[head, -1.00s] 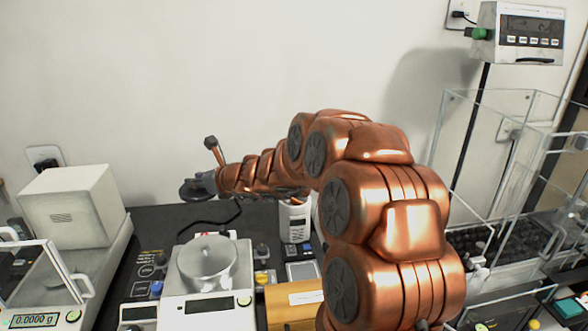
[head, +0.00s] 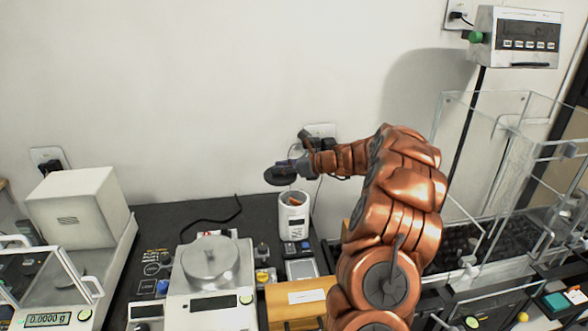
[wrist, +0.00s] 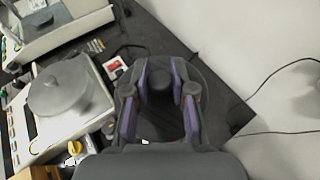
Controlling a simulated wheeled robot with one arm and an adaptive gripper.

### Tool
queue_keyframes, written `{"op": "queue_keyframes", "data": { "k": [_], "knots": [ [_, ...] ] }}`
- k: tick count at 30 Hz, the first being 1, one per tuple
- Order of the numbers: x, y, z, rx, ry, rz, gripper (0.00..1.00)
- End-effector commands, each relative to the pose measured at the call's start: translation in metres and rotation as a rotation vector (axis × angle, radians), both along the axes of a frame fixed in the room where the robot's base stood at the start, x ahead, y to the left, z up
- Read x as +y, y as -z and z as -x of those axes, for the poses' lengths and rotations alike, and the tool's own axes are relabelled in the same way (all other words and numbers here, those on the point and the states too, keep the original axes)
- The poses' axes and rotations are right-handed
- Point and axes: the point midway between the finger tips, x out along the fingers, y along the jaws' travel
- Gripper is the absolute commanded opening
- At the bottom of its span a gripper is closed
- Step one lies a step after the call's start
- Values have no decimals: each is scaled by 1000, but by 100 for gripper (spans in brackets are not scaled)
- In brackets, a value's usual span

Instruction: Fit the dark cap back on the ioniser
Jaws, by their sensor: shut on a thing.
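The dark cap (head: 279,177) is a flat black disc, held in the air at the end of my arm in the head view. My gripper (head: 297,167) is shut on it. In the wrist view the purple-lined fingers of my gripper (wrist: 160,88) close around the cap's dark knob, and the disc blends with the dark table. The ioniser (head: 293,222) appears to be the white upright body with an open top and something orange inside. It stands below and slightly right of the cap, clearly apart from it. The ioniser is not identifiable in the wrist view.
A balance with a round metal pan (head: 209,262) stands left of the ioniser. A white boxy balance (head: 75,207) is farther left. A wooden box (head: 300,296) lies in front. A clear-walled enclosure (head: 490,150) stands right. The dark table (head: 170,222) behind the pan balance is mostly clear.

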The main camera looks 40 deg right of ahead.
Motion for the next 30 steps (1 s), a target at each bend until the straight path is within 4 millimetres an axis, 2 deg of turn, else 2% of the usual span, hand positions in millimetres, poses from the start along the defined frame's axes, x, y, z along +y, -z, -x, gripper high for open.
{"op": "queue_keyframes", "data": {
  "k": [1, 3, 8, 17, 30],
  "knots": [
    [-11, 5, 5, 1, 4, -4, 0],
    [-21, 11, 12, 1, 2, -3, 0],
    [-33, 19, 20, -1, 2, -2, 0],
    [-34, 31, 21, -1, 3, -2, 0],
    [-34, 64, 21, -1, 4, -3, 0]
  ]
}}
